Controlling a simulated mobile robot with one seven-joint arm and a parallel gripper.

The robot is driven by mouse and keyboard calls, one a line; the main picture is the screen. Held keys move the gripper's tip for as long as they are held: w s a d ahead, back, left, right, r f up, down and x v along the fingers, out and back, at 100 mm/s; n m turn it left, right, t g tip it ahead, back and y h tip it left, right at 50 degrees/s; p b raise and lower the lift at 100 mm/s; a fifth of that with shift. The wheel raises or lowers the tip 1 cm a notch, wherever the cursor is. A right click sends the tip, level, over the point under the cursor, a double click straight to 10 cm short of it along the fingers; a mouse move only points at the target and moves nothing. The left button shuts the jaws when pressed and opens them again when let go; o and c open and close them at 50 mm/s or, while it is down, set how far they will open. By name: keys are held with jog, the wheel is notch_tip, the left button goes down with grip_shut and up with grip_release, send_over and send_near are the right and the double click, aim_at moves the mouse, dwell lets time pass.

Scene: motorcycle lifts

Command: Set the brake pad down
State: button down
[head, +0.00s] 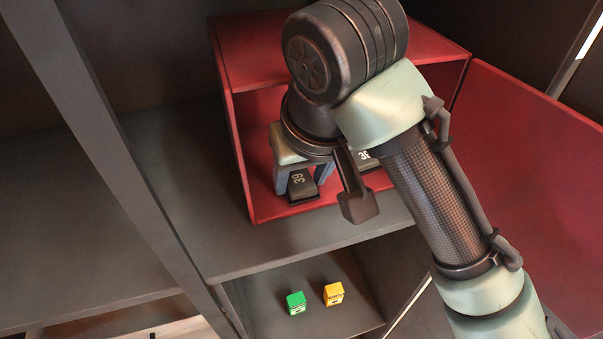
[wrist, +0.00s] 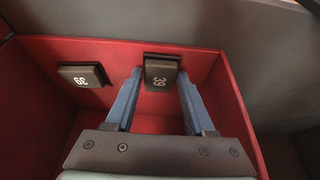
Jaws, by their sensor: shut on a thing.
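My gripper (head: 302,184) reaches into an open red box (head: 247,155). It is shut on a black brake pad (head: 300,190) marked 39. In the wrist view the same pad (wrist: 161,73) sits between the tips of the two blue fingers. I cannot tell whether the pad touches the box floor. A second black block (head: 364,156), also marked 39, is inside the box to the right, partly hidden by my arm. It shows in the wrist view (wrist: 84,75) to the left of the held pad, apart from it.
The red box stands on a dark shelf (head: 190,220), with a red panel (head: 520,160) open at its right. A green cube (head: 296,303) and a yellow cube (head: 333,294) lie on a lower shelf. A grey upright (head: 110,150) stands to the left.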

jog(key=shift+f, duration=0.15)
jog(key=shift+c, duration=1.3)
grip_release()
jog(key=shift+p+v, duration=0.3)
jog(key=shift+v, duration=0.65)
jog(key=s+d, duration=0.3)
jog(key=s, duration=0.8)
jog(key=shift+d+f+p, duration=0.2)
jog(key=shift+d+p, duration=0.1)
jog(key=shift+p, duration=0.1)
